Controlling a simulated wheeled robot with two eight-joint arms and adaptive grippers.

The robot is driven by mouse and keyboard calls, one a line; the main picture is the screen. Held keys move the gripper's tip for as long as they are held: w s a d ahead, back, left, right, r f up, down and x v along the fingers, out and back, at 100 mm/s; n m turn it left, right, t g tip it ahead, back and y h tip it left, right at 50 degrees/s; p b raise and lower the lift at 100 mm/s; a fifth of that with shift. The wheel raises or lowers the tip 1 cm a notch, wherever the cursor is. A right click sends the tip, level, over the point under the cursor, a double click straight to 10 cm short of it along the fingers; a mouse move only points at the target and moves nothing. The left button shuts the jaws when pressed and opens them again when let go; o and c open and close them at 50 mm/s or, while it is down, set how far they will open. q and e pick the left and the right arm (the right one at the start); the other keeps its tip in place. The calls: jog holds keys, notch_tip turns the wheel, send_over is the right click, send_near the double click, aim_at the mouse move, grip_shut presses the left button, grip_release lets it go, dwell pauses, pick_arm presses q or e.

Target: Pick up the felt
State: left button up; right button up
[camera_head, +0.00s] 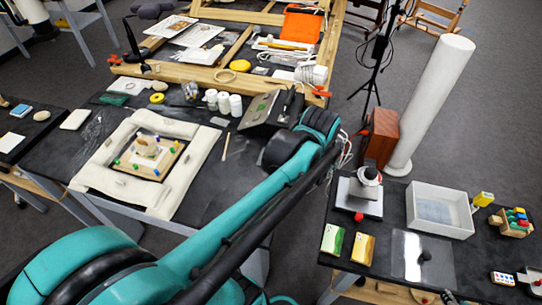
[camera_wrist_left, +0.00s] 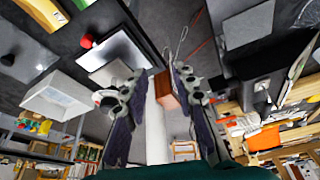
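I cannot tell for certain which thing is the felt. A small green flat piece (camera_head: 114,99) lies at the back left of the dark middle table; it may be felt, and no gripper is near it. In the left wrist view my left gripper (camera_wrist_left: 157,88) has its two fingers spread apart with nothing between them. Its fingers are not visible in the head view, where my teal arm crosses from lower left to centre. My right gripper is in neither view.
A padded white frame (camera_head: 88,178) surrounds a board with a gilt fragment on the middle table. A tall white roll (camera_head: 432,100) and a brown box (camera_head: 380,135) stand on the floor. A white tray (camera_head: 440,212) and green and yellow packs (camera_head: 332,240) occupy the right table.

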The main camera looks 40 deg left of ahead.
pick_arm(q)
jog(key=w+a+f+n+g, duration=0.1)
jog(key=w+a+f, duration=0.1)
jog(key=a, duration=0.3)
jog(key=w+a+f+n+g, duration=0.1)
jog(key=w+a+f, duration=0.2)
jog(key=a+f, duration=0.2)
jog(key=w+a+f+n+g, duration=0.1)
jog(key=w+a+f+g, duration=0.1)
jog(key=a+f, duration=0.2)
jog(key=shift+w+a+f+h, duration=0.15)
jog(key=shift+a+h, duration=0.25)
jog(key=shift+a, duration=1.05)
notch_tip(320, 180, down, 5)
jog(key=shift+w+d+f+b, duration=0.15)
jog(key=shift+b, duration=0.7)
jog(key=shift+c, duration=0.6)
grip_shut()
